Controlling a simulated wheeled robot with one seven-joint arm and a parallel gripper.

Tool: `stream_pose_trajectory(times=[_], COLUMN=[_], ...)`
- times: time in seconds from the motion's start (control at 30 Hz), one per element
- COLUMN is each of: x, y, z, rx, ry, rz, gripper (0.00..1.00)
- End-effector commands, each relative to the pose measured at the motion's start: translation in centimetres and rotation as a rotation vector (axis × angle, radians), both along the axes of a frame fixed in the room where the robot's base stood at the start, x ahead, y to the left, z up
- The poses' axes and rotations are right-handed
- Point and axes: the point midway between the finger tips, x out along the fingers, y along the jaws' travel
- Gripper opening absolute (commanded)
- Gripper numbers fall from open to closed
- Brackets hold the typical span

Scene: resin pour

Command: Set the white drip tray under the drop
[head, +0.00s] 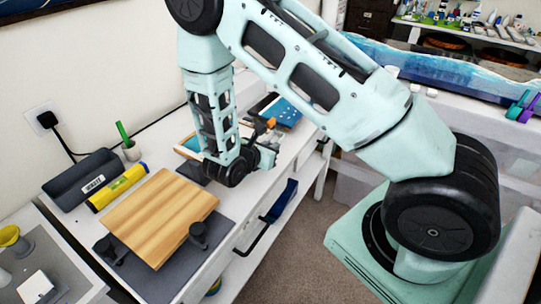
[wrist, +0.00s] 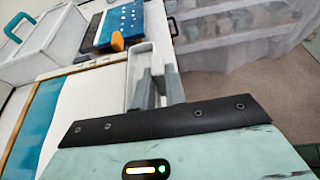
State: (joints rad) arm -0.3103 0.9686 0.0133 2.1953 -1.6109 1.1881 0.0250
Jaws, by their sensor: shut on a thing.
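The white drip tray (wrist: 132,66) is a narrow, pale, walled tray in the wrist view, just beyond my black gripper mount. The grey fingers of my gripper (wrist: 158,80) reach into its near part and are shut on it; the exact contact on its wall is hard to see. In the head view my gripper (head: 266,152) is low over the far part of the white bench, mostly hidden by my arm, and the tray is not clear there. A wooden board (head: 160,215) lies raised above a dark mat (head: 215,245). No drop can be made out.
Black round supports (head: 198,232) stand at the board's edge. A yellow roll (head: 118,187) and black box (head: 82,180) lie behind it. A blue dotted panel (wrist: 122,22) with an orange piece (wrist: 117,41) lies beyond the tray. A white box (wrist: 38,48) with a teal handle stands left.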

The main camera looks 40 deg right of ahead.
Motion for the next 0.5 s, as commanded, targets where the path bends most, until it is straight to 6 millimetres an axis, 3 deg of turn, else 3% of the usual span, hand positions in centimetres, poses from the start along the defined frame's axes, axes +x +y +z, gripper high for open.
stream_pose_trajectory(times=[0.3, 0.5], x=[-0.1, 0.0], y=[0.0, 0.0], z=[-3.5, -4.1], rx=[-0.001, 0.000], ry=[0.003, -0.001], rz=[0.000, 0.000], gripper=[0.00, 0.00])
